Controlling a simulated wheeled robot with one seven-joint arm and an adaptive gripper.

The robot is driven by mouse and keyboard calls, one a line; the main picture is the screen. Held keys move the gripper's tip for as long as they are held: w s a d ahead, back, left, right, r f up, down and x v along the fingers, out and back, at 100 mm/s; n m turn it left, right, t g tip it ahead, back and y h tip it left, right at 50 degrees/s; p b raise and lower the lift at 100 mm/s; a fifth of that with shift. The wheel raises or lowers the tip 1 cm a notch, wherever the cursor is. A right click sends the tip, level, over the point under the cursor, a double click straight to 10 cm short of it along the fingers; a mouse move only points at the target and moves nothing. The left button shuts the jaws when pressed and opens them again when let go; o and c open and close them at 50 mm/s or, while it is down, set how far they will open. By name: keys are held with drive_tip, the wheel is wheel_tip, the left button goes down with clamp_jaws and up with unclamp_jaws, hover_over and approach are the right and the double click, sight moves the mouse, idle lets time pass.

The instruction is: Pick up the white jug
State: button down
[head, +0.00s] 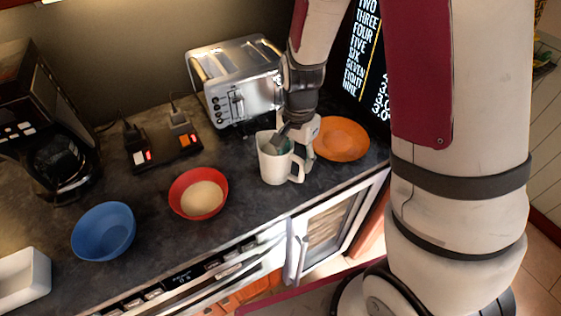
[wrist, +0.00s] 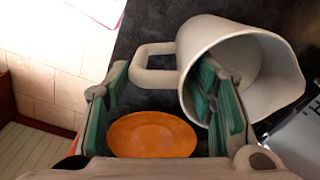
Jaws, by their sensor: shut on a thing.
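The white jug (head: 274,166) stands on the dark counter in front of the toaster, its handle towards the right. It also shows in the wrist view (wrist: 265,75), with its open mouth facing the camera. My gripper (head: 292,139) is at the jug's rim from above. In the wrist view, one green-padded finger of my gripper (wrist: 160,95) reaches inside the mouth and the other is outside, beyond the handle. The gripper is shut on the jug's handle side. The exact contact of the outer finger is hard to see.
An orange plate (head: 341,139) lies just right of the jug. A red bowl (head: 198,194) and a blue bowl (head: 104,231) stand to the left. A silver toaster (head: 236,80) is behind. A power strip (head: 165,149) and coffee maker (head: 50,150) are further left.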

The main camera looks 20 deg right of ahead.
drive_tip(key=shift+r, duration=0.1)
drive_tip(key=shift+r, duration=0.7)
drive_tip(key=shift+w+r+b, duration=0.1)
drive_tip(key=shift+r+b, duration=0.2)
drive_tip(key=shift+r, duration=0.6)
drive_tip(key=s+r+p, duration=0.1)
drive_tip(key=s+p, duration=0.5)
drive_tip(key=s, duration=1)
drive_tip(key=shift+r, duration=0.35)
drive_tip(key=shift+d, duration=0.1)
